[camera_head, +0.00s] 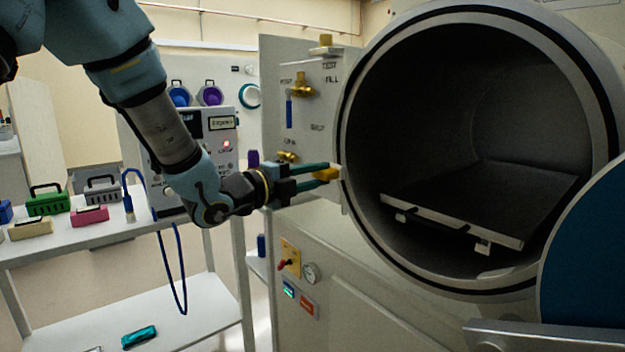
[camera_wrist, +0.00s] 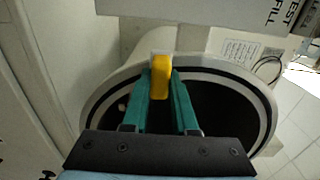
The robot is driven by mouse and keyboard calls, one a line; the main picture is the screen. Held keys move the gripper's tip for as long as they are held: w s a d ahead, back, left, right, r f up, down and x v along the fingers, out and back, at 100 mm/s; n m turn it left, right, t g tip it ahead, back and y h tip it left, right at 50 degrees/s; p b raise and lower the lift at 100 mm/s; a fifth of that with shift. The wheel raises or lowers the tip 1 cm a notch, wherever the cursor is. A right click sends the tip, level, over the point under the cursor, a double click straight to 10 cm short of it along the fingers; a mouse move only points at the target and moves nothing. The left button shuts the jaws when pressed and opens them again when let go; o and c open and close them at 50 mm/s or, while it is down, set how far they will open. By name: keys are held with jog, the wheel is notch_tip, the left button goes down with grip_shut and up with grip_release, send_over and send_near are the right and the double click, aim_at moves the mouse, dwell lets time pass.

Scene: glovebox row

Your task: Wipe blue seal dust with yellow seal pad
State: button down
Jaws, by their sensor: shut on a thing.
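My gripper (camera_head: 316,176) is shut on the yellow seal pad (camera_head: 327,174) at the left edge of the round chamber opening (camera_head: 348,130). In the wrist view the yellow pad (camera_wrist: 160,78) stands between the two green fingertips (camera_wrist: 160,88). Its outer end is at the pale rim, over the black seal ring (camera_wrist: 108,97). I cannot tell whether the pad touches the rim. I cannot make out blue dust on the ring in either view; part of the ring is hidden behind the pad and fingers.
A flat tray (camera_head: 455,205) sits inside the open chamber. The chamber door (camera_head: 590,260) is swung open at the right. A panel with brass valves (camera_head: 300,90) stands left of the opening. A shelf with coloured boxes (camera_head: 48,200) and a hanging blue cable (camera_head: 180,290) are farther left.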

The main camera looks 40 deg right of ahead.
jog(key=shift+s+a+b, duration=0.1)
jog(key=shift+s+b, duration=0.35)
jog(key=shift+s, duration=0.5)
jog(key=shift+f+b, duration=0.1)
jog(key=shift+b, duration=0.35)
jog(key=shift+w, duration=0.15)
jog(key=shift+w+d+r+b, duration=0.1)
jog(key=shift+w+d+b, duration=0.1)
jog(key=shift+w, duration=0.8)
jog(key=shift+w+d+r+b, duration=0.1)
jog(key=shift+w+d+b, duration=0.05)
jog(key=shift+w, duration=0.8)
jog(key=shift+w+a+b, duration=0.1)
jog(key=shift+a+b, duration=1)
jog(key=shift+a, duration=1.85)
jog(key=shift+a+f, duration=0.1)
